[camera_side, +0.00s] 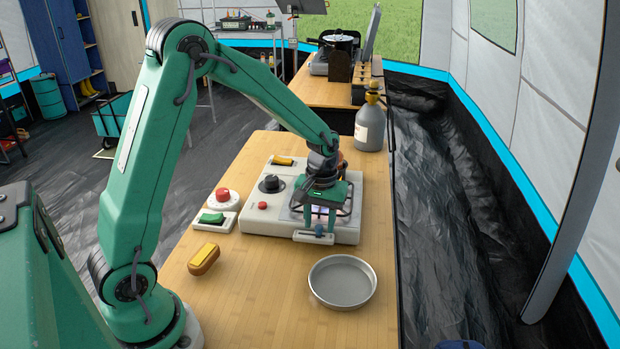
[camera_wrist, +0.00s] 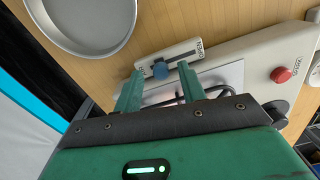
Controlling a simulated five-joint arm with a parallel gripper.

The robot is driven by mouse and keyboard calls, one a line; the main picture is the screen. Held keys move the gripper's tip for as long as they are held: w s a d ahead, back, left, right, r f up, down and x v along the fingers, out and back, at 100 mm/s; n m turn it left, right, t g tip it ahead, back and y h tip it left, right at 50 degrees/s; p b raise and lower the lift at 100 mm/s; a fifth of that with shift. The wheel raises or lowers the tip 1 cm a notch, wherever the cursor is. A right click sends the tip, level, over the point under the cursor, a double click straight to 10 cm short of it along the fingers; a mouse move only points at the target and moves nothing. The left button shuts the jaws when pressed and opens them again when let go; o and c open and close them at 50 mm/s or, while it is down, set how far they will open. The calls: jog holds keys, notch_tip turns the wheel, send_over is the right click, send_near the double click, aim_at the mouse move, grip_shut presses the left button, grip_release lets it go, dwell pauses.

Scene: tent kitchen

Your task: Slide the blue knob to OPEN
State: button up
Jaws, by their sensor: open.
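The blue knob (camera_wrist: 160,70) sits on a pale slider plate (camera_wrist: 176,53) at the stove's front edge. The word OPEN is printed at the plate's right end in the wrist view; the knob stands away from that end, around the middle of the plate. In the side view the knob (camera_side: 319,230) is partly hidden by my fingers. My gripper (camera_wrist: 159,72) is open, its green fingers pointing down with one on each side of the knob and gaps showing. In the side view my gripper (camera_side: 319,228) is over the stove's front edge; I cannot tell whether it touches the plate.
The white stove (camera_side: 262,221) carries a black dial (camera_side: 271,184) and a red button (camera_side: 262,205). A round metal pan (camera_side: 342,282) lies in front. A yellow-topped sponge (camera_side: 204,259) and a red button box (camera_side: 222,197) are left. A gas bottle (camera_side: 370,128) stands behind.

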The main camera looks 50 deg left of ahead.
aim_at(302, 234)
jog(key=shift+f, duration=0.35)
jog(key=shift+c, duration=0.4)
grip_shut()
jog(key=shift+s+a, duration=1.45)
jog(key=shift+a, duration=0.05)
jog(key=shift+o, duration=0.4)
grip_release()
